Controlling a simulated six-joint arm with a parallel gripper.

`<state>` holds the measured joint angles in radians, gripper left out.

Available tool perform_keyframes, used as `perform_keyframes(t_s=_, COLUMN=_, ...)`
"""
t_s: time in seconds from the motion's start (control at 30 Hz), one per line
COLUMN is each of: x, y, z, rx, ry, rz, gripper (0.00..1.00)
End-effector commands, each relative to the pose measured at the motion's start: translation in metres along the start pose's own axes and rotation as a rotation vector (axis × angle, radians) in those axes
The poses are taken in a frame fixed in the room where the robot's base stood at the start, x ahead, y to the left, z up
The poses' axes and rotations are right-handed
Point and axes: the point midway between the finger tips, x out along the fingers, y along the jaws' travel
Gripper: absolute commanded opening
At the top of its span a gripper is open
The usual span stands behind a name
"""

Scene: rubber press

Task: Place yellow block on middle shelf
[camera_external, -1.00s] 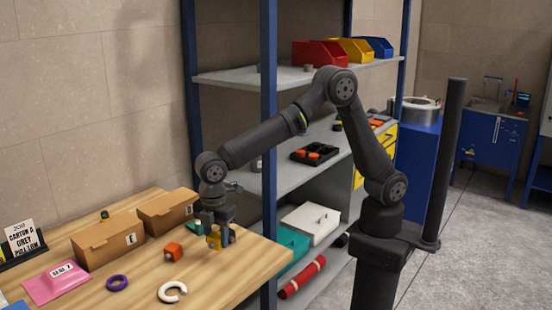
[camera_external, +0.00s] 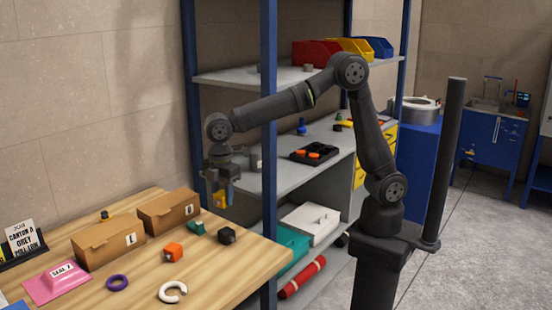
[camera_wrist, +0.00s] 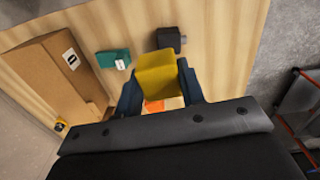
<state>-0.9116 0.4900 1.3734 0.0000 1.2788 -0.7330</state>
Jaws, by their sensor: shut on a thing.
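My gripper (camera_external: 222,192) is shut on the yellow block (camera_external: 213,187) and holds it in the air above the wooden table (camera_external: 140,270). In the wrist view the yellow block (camera_wrist: 156,76) sits between the two dark fingers. The middle shelf (camera_external: 285,150) of the blue-framed rack is to the right of my gripper, behind a blue post. A black tray with orange pieces (camera_external: 314,153) lies on that shelf.
The blue post (camera_external: 268,120) stands near my arm.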

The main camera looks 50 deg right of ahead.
Motion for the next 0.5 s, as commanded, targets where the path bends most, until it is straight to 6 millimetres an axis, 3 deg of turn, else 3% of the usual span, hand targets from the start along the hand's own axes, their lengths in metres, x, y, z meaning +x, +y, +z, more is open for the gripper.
perform_keyframes(t_s=0.2, x=-0.029, y=0.033, z=0.031, rx=0.390, ry=0.003, rz=0.002, gripper=0.11)
perform_keyframes(t_s=0.5, x=-0.060, y=0.062, z=0.068, rx=0.838, ry=0.002, rz=0.001, gripper=0.11)
